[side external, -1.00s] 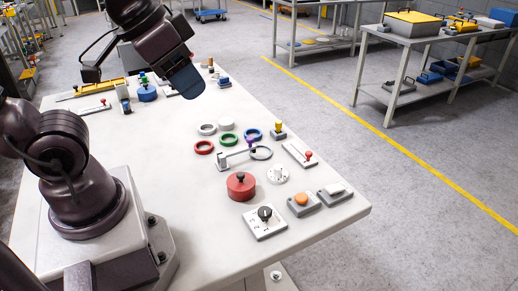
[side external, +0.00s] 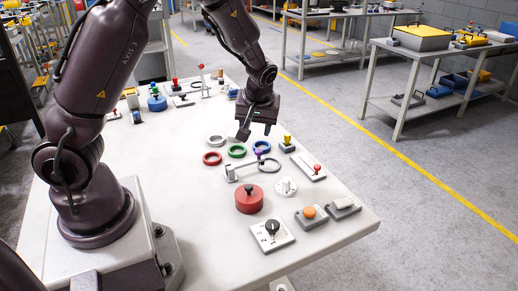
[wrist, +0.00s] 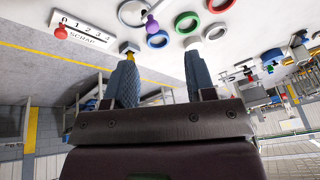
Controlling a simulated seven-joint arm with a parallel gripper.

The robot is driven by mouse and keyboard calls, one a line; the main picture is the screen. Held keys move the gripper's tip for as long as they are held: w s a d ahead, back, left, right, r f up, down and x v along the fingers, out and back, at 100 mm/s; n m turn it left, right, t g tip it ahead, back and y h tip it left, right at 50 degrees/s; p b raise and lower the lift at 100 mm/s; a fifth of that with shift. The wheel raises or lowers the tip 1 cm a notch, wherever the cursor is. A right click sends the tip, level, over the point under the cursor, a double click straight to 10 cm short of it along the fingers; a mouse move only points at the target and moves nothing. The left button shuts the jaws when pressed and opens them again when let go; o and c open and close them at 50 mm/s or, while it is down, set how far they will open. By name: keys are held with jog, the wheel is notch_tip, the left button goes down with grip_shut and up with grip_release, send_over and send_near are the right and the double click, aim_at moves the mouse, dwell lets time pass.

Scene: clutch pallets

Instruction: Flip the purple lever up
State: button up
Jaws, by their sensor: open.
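The purple lever's knob (side external: 258,153) shows in the side external view, at the right end of a light bar on a small bracket (side external: 231,173). The bar looks low, close to flat, next to a grey ring. The purple knob also shows near the top of the wrist view (wrist: 152,24), past my fingertips. My gripper (side external: 256,133) is above the table behind the purple knob, fingers pointing down, apart and empty. In the wrist view my gripper (wrist: 160,52) has a wide gap between its fingers. I see no contact with the lever.
Red (side external: 212,158), green (side external: 236,151) and blue (side external: 262,146) rings lie close around the lever. A yellow-knobbed block (side external: 287,143) and a red-knobbed slider (side external: 311,168) are to the right. A red round box (side external: 249,199) stands in front. The left of the table is mostly clear.

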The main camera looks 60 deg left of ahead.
aim_at(259, 151)
jog(key=w+a+f, duration=0.1)
jog(key=f, duration=0.2)
jog(key=w+a+f+n, duration=0.1)
jog(key=a+f, duration=0.1)
jog(key=f, duration=0.2)
jog(key=w+a+f+n, duration=0.1)
jog(key=a+f, duration=0.1)
jog(key=f, duration=0.2)
jog(key=shift+w+f+t, duration=0.1)
jog(key=shift+w+t, duration=0.1)
jog(key=shift+t, duration=0.2)
grip_shut()
